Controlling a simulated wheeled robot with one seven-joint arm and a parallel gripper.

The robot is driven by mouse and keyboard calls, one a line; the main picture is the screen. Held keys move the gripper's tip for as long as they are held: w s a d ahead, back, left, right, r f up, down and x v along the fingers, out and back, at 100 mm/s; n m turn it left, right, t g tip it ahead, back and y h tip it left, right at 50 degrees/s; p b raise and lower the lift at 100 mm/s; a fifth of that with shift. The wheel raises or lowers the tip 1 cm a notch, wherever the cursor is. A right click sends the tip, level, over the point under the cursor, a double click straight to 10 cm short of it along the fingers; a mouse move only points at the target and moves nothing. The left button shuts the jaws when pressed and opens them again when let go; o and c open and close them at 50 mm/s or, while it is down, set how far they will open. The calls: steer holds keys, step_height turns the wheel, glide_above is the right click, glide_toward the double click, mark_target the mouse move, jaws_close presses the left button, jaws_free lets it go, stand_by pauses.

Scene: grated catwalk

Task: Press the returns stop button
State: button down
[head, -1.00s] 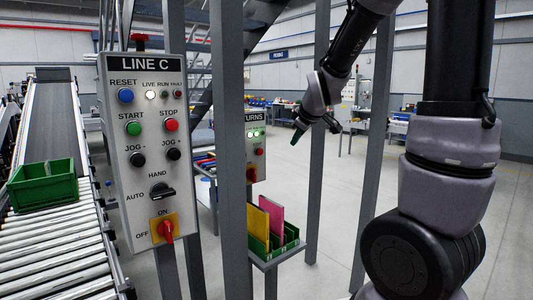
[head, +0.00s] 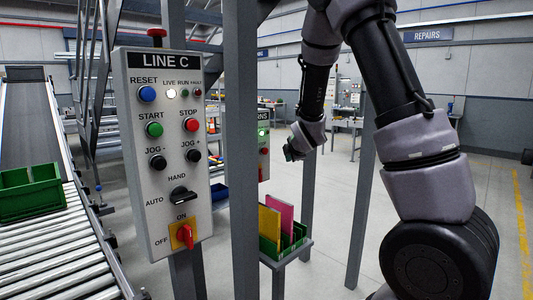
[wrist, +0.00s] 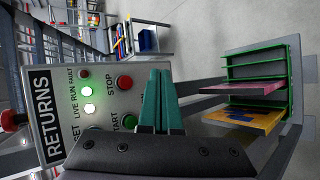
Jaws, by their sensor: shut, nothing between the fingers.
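The RETURNS panel (wrist: 50,118) fills the left of the wrist view, turned on its side. Its red STOP button (wrist: 125,82) is in plain sight, left of my fingertips in the picture. My gripper (wrist: 160,74) is shut and empty, its teal fingers in front of the panel. The green START button (wrist: 130,121) sits beside the fingers, partly hidden by my gripper. In the head view, the RETURNS panel (head: 263,170) is mostly hidden behind a grey post, with its red button (head: 264,151) showing. My gripper (head: 290,153) is to the right of it there. I cannot tell contact.
A grey post (head: 243,200) stands between the LINE C panel (head: 163,215) and the RETURNS panel. LINE C has its own red STOP button (head: 191,125). A green rack (head: 270,246) with coloured boards is below. A roller conveyor (head: 60,255) with a green crate (head: 30,195) is at left.

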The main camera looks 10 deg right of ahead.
mark_target(266, 153)
steer(key=shift+w, duration=0.1)
steer(key=w+a, duration=0.5)
steer(key=w, duration=0.2)
steer(key=shift+a, duration=0.15)
stand_by(2.0)
steer(key=shift+w+a, duration=0.15)
steer(key=shift+w, duration=0.15)
steer(key=shift+w+a, duration=0.5)
steer(key=shift+w, duration=0.1)
stand_by(1.1)
steer(key=shift+s+d, duration=0.7)
steer(key=shift+s, duration=0.25)
steer(key=shift+s+d, duration=0.1)
steer(key=shift+s+d, duration=0.7)
steer(key=shift+s, duration=0.3)
steer(key=shift+s+d, duration=0.7)
steer(key=shift+s, duration=0.25)
